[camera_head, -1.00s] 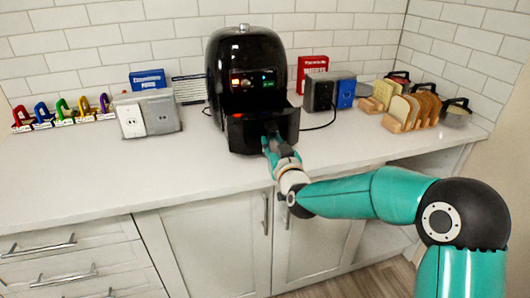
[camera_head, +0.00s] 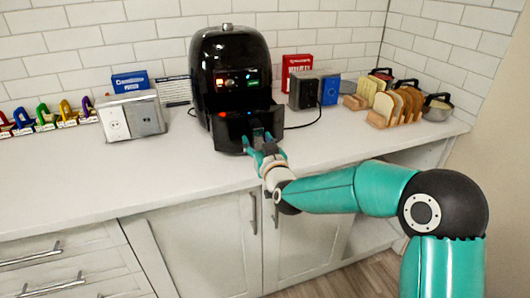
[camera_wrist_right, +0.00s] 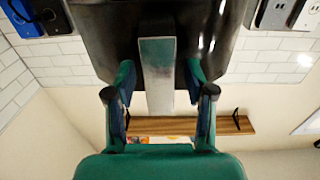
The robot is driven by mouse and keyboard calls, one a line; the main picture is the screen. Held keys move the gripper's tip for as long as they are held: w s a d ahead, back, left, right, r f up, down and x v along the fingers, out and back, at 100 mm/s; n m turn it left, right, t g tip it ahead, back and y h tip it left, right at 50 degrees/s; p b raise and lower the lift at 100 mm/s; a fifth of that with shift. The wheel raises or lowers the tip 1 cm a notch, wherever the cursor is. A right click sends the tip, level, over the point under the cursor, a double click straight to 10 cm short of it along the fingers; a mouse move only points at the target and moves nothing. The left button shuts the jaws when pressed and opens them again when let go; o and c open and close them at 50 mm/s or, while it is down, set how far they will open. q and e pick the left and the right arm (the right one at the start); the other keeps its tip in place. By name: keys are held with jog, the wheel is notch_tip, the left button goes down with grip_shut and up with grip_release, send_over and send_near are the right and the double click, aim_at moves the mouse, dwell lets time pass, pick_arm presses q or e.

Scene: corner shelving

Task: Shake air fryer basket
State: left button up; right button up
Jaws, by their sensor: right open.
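The black air fryer (camera_head: 232,65) stands on the white counter against the tiled wall. Its basket (camera_head: 232,130) juts out at the front, partly pulled out. My right gripper (camera_head: 266,141) is at the basket's front, with its teal fingers spread. In the right wrist view, the basket's grey handle (camera_wrist_right: 157,75) runs between the two open fingers of the gripper (camera_wrist_right: 160,85), with a gap on both sides. The black basket front (camera_wrist_right: 100,40) fills the top of that view. The basket's inside is hidden. My left gripper is not in view.
A grey outlet box (camera_head: 132,117) stands left of the fryer, another outlet box (camera_head: 314,90) right of it with a black cord on the counter. A bread rack (camera_head: 396,107) and pots are at the far right. The counter's front is clear.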

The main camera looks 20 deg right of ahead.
jog(key=s, duration=1.1)
jog(key=shift+s+a, duration=0.25)
jog(key=shift+a, duration=0.15)
